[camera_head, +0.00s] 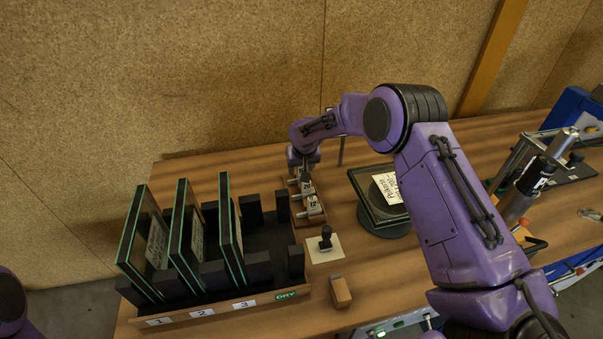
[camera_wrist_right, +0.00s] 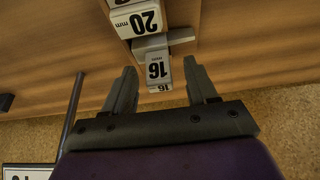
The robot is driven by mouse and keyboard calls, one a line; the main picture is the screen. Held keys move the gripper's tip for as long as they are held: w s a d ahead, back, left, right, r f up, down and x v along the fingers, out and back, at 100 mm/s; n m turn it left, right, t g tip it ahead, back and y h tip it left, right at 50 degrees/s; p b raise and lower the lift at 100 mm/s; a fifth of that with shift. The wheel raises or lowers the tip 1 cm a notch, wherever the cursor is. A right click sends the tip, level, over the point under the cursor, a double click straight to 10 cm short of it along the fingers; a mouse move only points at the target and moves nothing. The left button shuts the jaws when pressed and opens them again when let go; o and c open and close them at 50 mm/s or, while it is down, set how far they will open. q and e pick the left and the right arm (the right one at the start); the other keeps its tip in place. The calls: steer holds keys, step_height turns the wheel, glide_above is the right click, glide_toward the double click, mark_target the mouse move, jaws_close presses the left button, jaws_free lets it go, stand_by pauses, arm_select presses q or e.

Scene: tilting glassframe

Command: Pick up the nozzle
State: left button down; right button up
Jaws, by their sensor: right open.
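Small grey blocks that look like nozzles stand in a row in a narrow wooden rack (camera_head: 322,222). One marked 12 (camera_head: 313,205) is nearest in the head view, with one marked 20 (camera_head: 307,187) behind it. My right gripper (camera_wrist_right: 162,86) is open and empty at the rack's far end. In the right wrist view its fingers are on either side of the block marked 16 (camera_wrist_right: 157,70), with no clear contact. The block marked 20 (camera_wrist_right: 138,21) is just beyond it. In the head view my arm partly hides the far end. My left gripper is out of view.
A black rack with upright framed glass panes (camera_head: 230,230) stands at left. A small black-handled object (camera_head: 325,240) sits on a pale square, with a wooden block (camera_head: 340,291) in front. A glass pane on a round stand (camera_head: 380,211) is right of the rack.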

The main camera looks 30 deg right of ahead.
jaws_close()
stand_by(0.3)
steer(key=shift+r+b, duration=0.25)
steer(key=shift+b, duration=0.15)
step_height(320, 180, up, 2)
steer(key=shift+r+b, duration=0.2)
steer(key=shift+b, duration=0.8)
steer(key=s+r+b, duration=0.1)
steer(key=s+r, duration=0.3)
steer(key=r, duration=0.1)
steer(key=shift+s+r, duration=0.35)
steer(key=c, duration=1.1)
jaws_free()
steer(key=s+r+b, duration=0.1)
steer(key=s, duration=0.2)
steer(key=s+r+b, duration=0.1)
steer(key=s+r, duration=0.1)
steer(key=s, duration=0.1)
steer(key=s+r, duration=0.1)
steer(key=s, duration=0.2)
steer(key=shift+s+a+r+b, duration=0.2)
steer(key=shift+a+r+b, duration=0.05)
steer(key=shift+a+b, duration=0.15)
steer(key=shift+o, duration=0.2)
steer(key=shift+f, duration=0.1)
